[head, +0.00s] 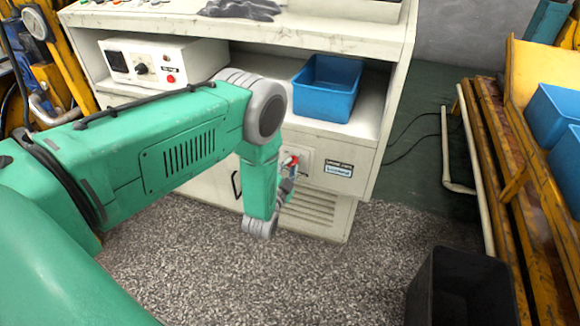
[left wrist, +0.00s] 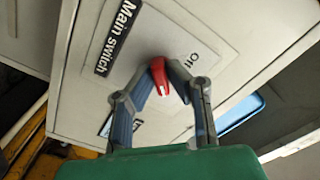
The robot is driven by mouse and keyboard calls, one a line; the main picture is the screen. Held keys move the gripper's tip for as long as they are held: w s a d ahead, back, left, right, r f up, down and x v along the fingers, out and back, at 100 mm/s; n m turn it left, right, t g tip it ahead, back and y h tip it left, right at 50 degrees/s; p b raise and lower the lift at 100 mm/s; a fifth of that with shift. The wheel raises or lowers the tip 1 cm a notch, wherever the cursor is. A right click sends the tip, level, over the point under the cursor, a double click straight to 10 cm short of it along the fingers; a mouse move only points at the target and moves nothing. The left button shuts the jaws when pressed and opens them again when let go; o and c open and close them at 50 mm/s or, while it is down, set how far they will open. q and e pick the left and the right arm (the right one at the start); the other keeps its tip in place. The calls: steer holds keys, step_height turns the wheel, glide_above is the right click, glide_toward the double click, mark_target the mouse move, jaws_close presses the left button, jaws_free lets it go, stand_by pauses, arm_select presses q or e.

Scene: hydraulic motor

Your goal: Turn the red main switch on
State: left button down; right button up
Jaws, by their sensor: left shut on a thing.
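The red main switch (left wrist: 159,76) sits on a light panel plate (left wrist: 200,50) beside a black "Main switch" label (left wrist: 117,36) in the left wrist view. My left gripper (left wrist: 163,80) has its two fingers on either side of the red handle and is shut on it. In the head view the red switch (head: 291,161) shows small on the front of the white cabinet (head: 362,157), with my left gripper (head: 288,180) at it, partly hidden by my green arm. My right gripper is not in view.
A blue bin (head: 328,87) stands on the cabinet shelf, right of a white control box (head: 160,62). A black bin (head: 462,290) stands on the floor at lower right. A yellow rack (head: 510,150) lines the right side. The speckled floor before the cabinet is clear.

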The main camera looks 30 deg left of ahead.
arm_select(q)
steer(key=shift+w+d+r, duration=0.1)
steer(key=shift+w+r, duration=0.1)
steer(key=shift+r, duration=0.05)
steer(key=c, duration=1.6)
jaws_free()
steer(key=shift+f, duration=0.15)
steer(key=shift+s, duration=0.15)
steer(key=shift+s+d+f, duration=0.1)
steer(key=shift+s+d, duration=0.05)
steer(key=shift+s, duration=0.2)
steer(key=v, duration=1.1)
